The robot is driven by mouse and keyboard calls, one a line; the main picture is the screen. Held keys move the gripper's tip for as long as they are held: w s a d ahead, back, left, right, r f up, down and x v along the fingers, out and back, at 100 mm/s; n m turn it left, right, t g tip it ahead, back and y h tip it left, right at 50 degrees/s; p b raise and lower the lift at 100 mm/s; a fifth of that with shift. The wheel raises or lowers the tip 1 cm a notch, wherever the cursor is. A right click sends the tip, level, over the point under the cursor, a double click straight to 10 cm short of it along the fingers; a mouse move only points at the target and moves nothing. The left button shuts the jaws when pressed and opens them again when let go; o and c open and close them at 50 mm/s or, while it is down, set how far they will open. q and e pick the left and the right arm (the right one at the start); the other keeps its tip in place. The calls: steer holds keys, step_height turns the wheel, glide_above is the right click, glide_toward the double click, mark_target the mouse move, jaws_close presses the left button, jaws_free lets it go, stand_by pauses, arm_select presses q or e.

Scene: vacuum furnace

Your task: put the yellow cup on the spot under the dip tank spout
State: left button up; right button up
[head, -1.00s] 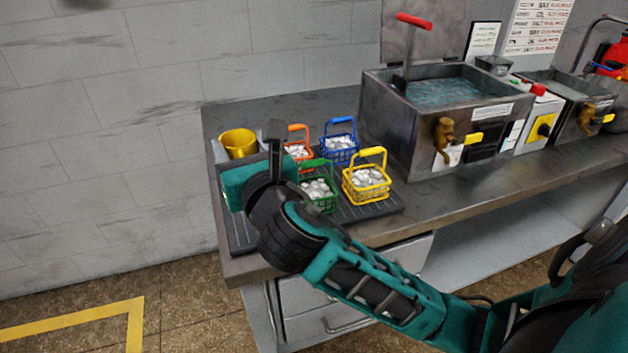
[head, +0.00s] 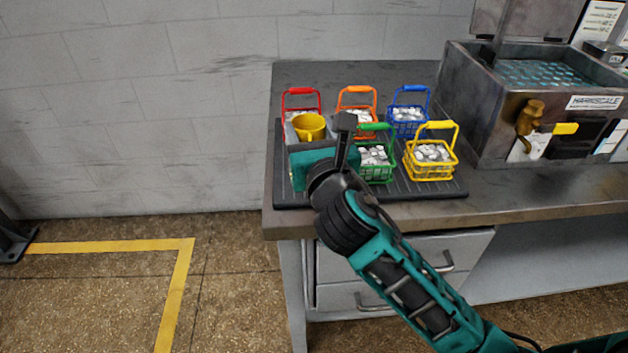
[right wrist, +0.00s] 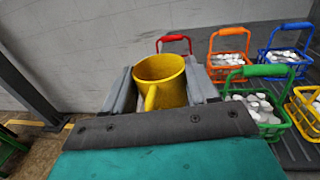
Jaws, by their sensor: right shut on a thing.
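The yellow cup (head: 309,126) is between the fingers of my right gripper (head: 311,139), upright over the left end of the black mat. In the right wrist view the cup (right wrist: 160,80) sits between two grey fingers shut on it, its handle toward the camera. The dip tank (head: 490,110) stands on the bench to the right, with a brass spout (head: 529,117) on its front. A white patch (head: 528,147) shows below the spout; the bench spot under it is not clearly made out. My left gripper is not in view.
Red (head: 301,96), orange (head: 356,101), blue (head: 407,115), green (head: 374,158) and yellow (head: 431,157) baskets stand around the mat (head: 291,195), close right of and behind the cup. Bare bench (head: 510,190) lies in front of the tank. A yellow lever (head: 565,128) juts beside the spout.

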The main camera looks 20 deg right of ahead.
step_height(320, 180, down, 3)
steer(key=shift+f+b, duration=0.2)
steer(key=shift+b, duration=0.2)
step_height(320, 180, down, 5)
steer(key=shift+f+b, duration=0.1)
steer(key=shift+b, duration=1.1)
steer(key=shift+f, duration=0.15)
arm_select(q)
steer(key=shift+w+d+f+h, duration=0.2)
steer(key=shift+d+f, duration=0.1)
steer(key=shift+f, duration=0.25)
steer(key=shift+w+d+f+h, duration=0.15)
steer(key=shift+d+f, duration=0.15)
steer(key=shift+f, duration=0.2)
arm_select(e)
steer(key=o, duration=0.7)
steer(key=shift+f, duration=0.15)
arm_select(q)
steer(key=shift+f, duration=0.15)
arm_select(e)
steer(key=o, duration=0.4)
steer(key=shift+o, duration=0.2)
